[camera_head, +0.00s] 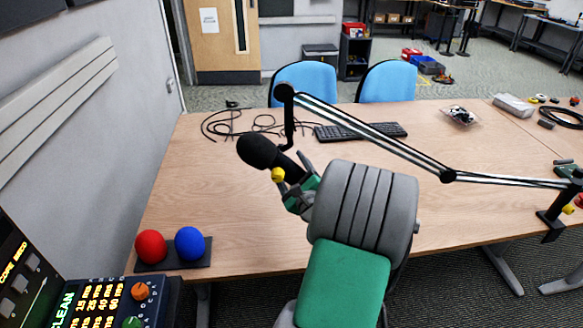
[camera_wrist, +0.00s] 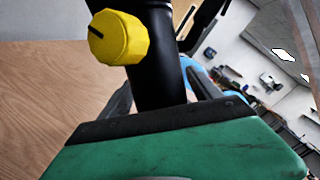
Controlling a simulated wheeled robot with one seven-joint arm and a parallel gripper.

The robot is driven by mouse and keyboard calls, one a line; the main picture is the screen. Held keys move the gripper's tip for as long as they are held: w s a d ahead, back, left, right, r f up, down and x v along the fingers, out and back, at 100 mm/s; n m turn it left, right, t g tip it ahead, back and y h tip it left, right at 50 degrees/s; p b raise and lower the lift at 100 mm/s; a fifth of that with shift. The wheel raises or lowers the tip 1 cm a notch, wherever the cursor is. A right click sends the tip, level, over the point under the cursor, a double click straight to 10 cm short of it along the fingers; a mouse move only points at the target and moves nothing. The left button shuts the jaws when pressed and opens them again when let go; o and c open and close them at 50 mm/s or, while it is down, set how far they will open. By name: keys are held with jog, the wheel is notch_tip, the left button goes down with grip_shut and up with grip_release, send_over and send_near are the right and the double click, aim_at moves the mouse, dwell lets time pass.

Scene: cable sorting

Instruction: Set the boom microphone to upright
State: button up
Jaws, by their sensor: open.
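The boom microphone (camera_head: 258,152) is black with a foam head and hangs from the end of a jointed boom arm (camera_head: 366,134) over the table. Its body is tilted, with the foam head towards the upper left in the head view. A yellow knob (camera_head: 278,174) sits on its side. My gripper (camera_head: 298,178) is open at the microphone's body, beside the knob. In the wrist view the black body (camera_wrist: 158,75) and the yellow knob (camera_wrist: 119,38) are close in front of my green gripper housing. Parts of the fingers show beside the body; contact cannot be told.
The wooden table (camera_head: 210,222) holds loose black cables (camera_head: 226,123), a keyboard (camera_head: 360,131) and a stand with red (camera_head: 150,246) and blue (camera_head: 189,243) balls. The boom's clamp (camera_head: 553,222) is at the right edge. A control panel (camera_head: 100,300) stands at lower left. Two blue chairs are behind.

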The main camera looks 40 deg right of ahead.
jog(key=shift+c, duration=0.4)
grip_shut()
dwell(0.4)
